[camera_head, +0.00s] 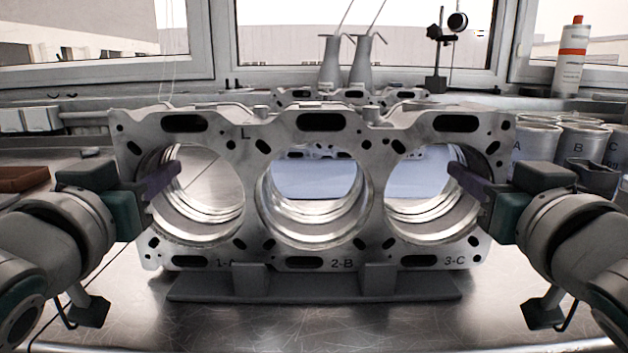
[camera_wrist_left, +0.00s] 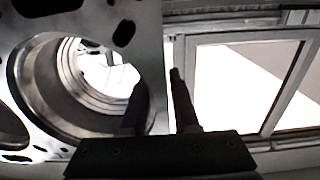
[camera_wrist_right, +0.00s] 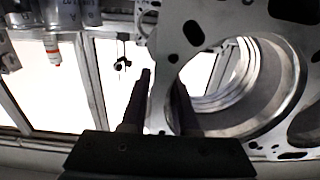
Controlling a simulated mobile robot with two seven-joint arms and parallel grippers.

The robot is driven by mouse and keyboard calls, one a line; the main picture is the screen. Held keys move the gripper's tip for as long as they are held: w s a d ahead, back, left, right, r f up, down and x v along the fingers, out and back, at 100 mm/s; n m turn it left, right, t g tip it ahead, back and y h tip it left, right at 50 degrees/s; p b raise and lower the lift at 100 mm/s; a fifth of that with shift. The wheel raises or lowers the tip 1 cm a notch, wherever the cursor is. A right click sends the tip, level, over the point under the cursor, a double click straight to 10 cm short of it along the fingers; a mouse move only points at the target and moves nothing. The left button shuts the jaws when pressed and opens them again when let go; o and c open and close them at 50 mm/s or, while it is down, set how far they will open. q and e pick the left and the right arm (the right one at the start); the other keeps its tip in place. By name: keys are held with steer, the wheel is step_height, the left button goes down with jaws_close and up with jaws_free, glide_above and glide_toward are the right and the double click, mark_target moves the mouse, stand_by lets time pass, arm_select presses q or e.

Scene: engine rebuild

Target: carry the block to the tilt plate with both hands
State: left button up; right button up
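The block (camera_head: 318,133) is a grey metal engine block with three large round bores. It stands upright on a dark grey stand (camera_head: 314,288). My left gripper (camera_head: 160,187) is at its left end and my right gripper (camera_head: 468,182) at its right end. Each has one finger inside the outer bore and one outside the end wall. In the left wrist view a bright strip shows between the outer finger and the block (camera_wrist_left: 140,50). In the right wrist view the gap beside the block (camera_wrist_right: 190,75) is narrower. I cannot make out a tilt plate for certain.
Blue-grey panels (camera_head: 318,180) show through the bores. Lettered cans (camera_head: 536,140) stand at the right, a brown tray (camera_head: 22,177) at the left. The bench front (camera_head: 320,330) is clear.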

arm_select(q)
jaws_close()
arm_select(e)
jaws_close()
arm_select(q)
steer(key=shift+a, duration=0.1)
arm_select(e)
steer(key=shift+d, duration=0.1)
stand_by(0.5)
